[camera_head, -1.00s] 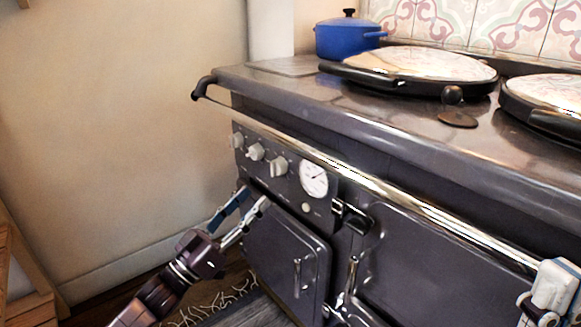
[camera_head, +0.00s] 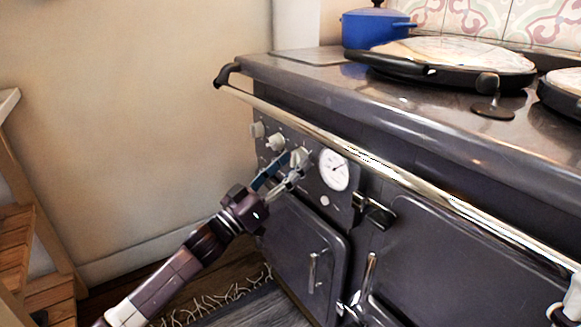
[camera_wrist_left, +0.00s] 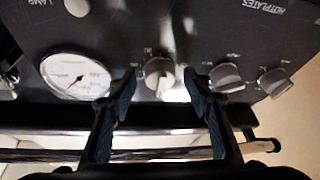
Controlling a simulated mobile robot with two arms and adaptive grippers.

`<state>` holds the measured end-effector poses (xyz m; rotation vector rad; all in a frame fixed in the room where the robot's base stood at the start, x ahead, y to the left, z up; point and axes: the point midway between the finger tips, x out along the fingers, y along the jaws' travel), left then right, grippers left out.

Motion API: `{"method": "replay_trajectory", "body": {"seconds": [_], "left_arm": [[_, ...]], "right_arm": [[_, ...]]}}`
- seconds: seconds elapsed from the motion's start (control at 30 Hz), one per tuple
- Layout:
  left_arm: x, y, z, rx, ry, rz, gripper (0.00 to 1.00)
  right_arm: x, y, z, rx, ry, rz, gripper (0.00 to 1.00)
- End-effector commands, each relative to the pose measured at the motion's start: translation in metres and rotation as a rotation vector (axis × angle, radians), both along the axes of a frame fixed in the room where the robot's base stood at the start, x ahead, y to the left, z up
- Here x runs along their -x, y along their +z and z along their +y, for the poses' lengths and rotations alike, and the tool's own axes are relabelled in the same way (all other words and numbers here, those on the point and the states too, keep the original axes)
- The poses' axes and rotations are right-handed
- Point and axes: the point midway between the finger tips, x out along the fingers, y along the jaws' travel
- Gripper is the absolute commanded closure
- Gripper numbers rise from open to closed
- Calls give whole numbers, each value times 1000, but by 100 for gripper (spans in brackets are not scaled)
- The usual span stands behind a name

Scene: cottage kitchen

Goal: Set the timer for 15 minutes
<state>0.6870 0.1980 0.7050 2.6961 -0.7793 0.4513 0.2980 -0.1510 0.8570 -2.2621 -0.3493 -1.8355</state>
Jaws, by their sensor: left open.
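The stove's dark control panel has a row of pale knobs and a round white dial (camera_head: 334,171). The knob nearest the dial (camera_head: 300,155) is partly covered by my left gripper (camera_head: 293,164) in the head view. In the left wrist view this knob (camera_wrist_left: 159,74) lies between the two fingertips of my open left gripper (camera_wrist_left: 160,86), with a gap showing on either side. Whether the fingertips reach alongside it is unclear. Marks around the knob are too small to read, and none can be made out as a timer label.
Two other knobs (camera_head: 275,142) (camera_head: 257,130) are left of my gripper. A steel rail (camera_head: 330,140) runs along the stove front, above the panel. The oven door (camera_head: 300,250) is below. A wooden shelf unit (camera_head: 25,225) stands at the far left.

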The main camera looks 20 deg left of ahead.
Motion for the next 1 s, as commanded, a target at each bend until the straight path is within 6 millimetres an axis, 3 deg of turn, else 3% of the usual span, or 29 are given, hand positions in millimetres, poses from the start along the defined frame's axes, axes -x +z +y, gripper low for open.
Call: {"method": "replay_trajectory", "body": {"seconds": [0.2,0.57,1.0], "left_arm": [[0,0,0,-1,0,1,55],[0,0,0,0,0,0,95],[-1,-1,1,-80,0,-60,96]], "right_arm": [[0,0,0,0,0,0,100],[0,0,0,0,0,0,100],[0,3,0,0,0,0,100]]}}
